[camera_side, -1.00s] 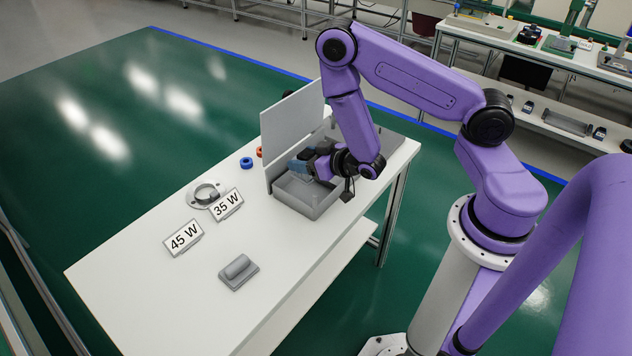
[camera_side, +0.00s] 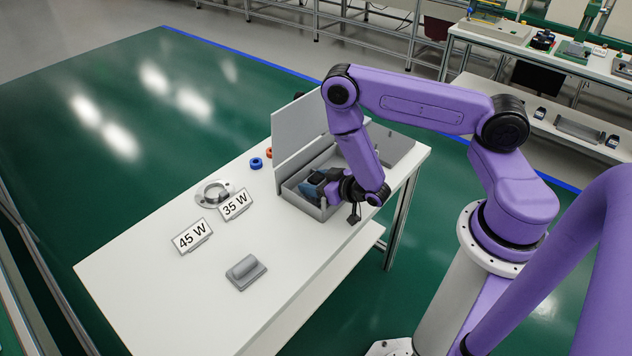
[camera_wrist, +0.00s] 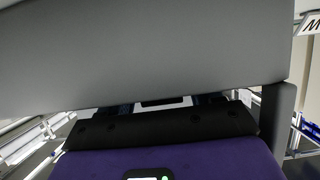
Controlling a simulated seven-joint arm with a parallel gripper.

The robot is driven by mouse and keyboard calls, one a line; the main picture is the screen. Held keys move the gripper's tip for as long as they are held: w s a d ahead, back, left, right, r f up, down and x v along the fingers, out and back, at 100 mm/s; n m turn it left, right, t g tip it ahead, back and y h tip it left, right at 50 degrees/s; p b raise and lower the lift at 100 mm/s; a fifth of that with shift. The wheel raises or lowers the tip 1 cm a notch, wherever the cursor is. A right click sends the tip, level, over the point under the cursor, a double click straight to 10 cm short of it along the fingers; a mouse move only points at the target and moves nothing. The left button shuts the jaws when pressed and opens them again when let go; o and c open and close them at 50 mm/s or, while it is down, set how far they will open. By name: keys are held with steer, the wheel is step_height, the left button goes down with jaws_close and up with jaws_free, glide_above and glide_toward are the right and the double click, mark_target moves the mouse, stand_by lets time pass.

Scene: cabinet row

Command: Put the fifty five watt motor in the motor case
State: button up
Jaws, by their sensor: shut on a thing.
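The motor case is an open grey box (camera_side: 298,205) near the table's far end, with its flat grey lid (camera_side: 298,128) raised on the left. My gripper (camera_side: 316,186) is low inside the box opening, shut on a small dark bluish thing that looks like a motor. Its wattage cannot be read, and I cannot tell whether it touches the box floor. In the wrist view a large grey panel fills the upper part and hides the fingertips and the held thing.
A second grey box (camera_side: 398,148) stands behind. Signs "35 W" (camera_side: 235,205) and "45 W" (camera_side: 193,237) stand on the white table (camera_side: 150,270), near a round grey fixture (camera_side: 213,193) and a grey block (camera_side: 246,271). The near table is mostly clear.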

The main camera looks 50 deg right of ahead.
steer(key=o, duration=1.2)
steer(key=shift+f, duration=0.15)
steer(key=shift+s+r, duration=0.1)
steer(key=shift+r, duration=0.1)
steer(key=v, duration=0.8)
steer(key=shift+s+r, duration=0.15)
steer(key=shift+s, duration=0.25)
steer(key=shift+v, duration=1.45)
